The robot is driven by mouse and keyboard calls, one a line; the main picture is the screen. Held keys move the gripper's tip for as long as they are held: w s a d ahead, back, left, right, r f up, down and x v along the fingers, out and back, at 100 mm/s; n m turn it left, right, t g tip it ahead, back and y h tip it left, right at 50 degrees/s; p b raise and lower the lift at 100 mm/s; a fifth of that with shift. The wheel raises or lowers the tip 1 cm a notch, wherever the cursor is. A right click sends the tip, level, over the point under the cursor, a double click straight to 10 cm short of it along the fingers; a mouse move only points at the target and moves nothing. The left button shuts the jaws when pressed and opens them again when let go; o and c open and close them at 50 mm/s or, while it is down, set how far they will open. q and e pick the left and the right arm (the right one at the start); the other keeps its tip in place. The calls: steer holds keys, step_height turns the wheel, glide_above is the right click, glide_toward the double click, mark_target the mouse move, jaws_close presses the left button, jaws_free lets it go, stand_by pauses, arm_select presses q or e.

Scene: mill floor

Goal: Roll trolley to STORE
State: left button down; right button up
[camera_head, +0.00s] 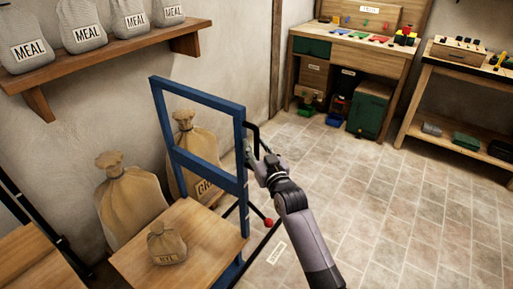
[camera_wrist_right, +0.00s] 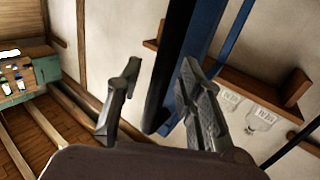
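The trolley has a blue upright frame (camera_head: 207,180) and a wooden deck (camera_head: 135,262). A small tied sack (camera_head: 166,245) with a dark label stands on the deck. A black bar runs along the right side of the frame. My right gripper (camera_head: 252,158) is at the right post of the blue frame, beside the black bar. In the right wrist view its two fingers (camera_wrist_right: 160,105) are apart, with the dark and blue upright (camera_wrist_right: 190,60) showing between and behind them. Contact cannot be told. My left gripper is not in view.
Large sacks (camera_head: 129,200) stand by the wall behind the trolley. A shelf (camera_head: 110,65) above holds several MEAL sacks. A workbench (camera_head: 345,45) and a second bench (camera_head: 465,70) stand at the back right. A white label (camera_head: 277,253) lies on the tiled floor, which is clear at right.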

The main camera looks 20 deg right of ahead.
jaws_close()
stand_by(0.7)
